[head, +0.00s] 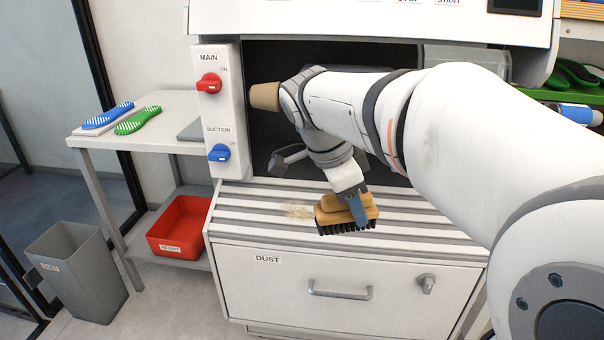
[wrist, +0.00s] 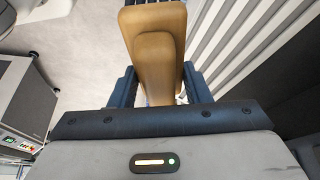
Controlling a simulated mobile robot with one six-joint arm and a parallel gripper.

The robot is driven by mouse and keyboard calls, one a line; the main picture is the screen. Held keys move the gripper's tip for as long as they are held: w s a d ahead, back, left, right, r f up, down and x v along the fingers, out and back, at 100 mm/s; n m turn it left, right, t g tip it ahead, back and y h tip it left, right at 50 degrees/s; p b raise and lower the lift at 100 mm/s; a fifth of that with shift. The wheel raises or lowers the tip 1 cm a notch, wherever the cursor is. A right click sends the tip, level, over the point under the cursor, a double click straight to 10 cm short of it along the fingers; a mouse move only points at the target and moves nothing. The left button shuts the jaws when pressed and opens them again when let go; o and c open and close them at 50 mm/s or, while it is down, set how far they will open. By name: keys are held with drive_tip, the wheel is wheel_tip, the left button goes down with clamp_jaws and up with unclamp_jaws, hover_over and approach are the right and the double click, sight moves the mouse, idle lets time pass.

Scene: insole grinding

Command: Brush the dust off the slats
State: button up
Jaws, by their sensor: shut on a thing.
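My gripper (head: 357,207) is shut on a wooden brush (head: 335,208) with dark bristles. The bristles point down at the slats (head: 420,221), at the front part of the slatted shelf; I cannot tell if they touch. In the wrist view the brush (wrist: 158,50) sits between the two blue-grey fingers (wrist: 160,88). A patch of tan dust (head: 297,210) lies on the slats just left of the brush. The slats also show in the wrist view (wrist: 240,40), to the right of the brush. My arm hides the right part of the machine opening.
Below the slats is a drawer labelled DUST (head: 330,270) with a handle and latch. A panel with red and blue switches (head: 217,110) stands left of the opening. Further left are a side table (head: 150,140) with insoles, a red bin (head: 180,228) and a grey bin (head: 80,275).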

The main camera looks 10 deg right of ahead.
drive_tip(key=shift+w+a+f+m+t+h+b, duration=0.2)
drive_tip(key=shift+w+f+m+t+b, duration=0.6)
drive_tip(key=shift+w+f, duration=1.7)
drive_tip(key=shift+w+a+f+m+t+h+b, duration=0.1)
drive_tip(key=shift+w+f+m+t+h+b, duration=0.8)
drive_tip(key=shift+w, duration=2.55)
drive_tip(key=shift+w+a+f+m+t+y+b, duration=0.15)
drive_tip(key=shift+w+f+m+y+b, duration=0.2)
drive_tip(key=shift+w+f+b, duration=1.65)
drive_tip(key=shift+w+d+f, duration=0.15)
drive_tip(key=shift+w+f, duration=1.25)
drive_tip(key=shift+w+a+r+b, duration=0.1)
drive_tip(key=shift+w+a+b, duration=0.15)
drive_tip(key=shift+a, duration=0.65)
drive_tip(key=shift+w+a+b, duration=0.25)
drive_tip(key=shift+a, duration=0.6)
drive_tip(key=shift+w+a+b, duration=0.1)
drive_tip(key=shift+w+a, duration=0.3)
drive_tip(key=shift+a, duration=0.7)
drive_tip(key=shift+w+a+b, duration=0.1)
drive_tip(key=shift+w+a, duration=0.25)
drive_tip(key=shift+a, duration=0.7)
drive_tip(key=shift+w+a+b, duration=0.1)
drive_tip(key=shift+w+a, duration=0.3)
drive_tip(key=shift+a, duration=0.7)
drive_tip(key=shift+f, duration=0.2)
drive_tip(key=shift+r, duration=0.1)
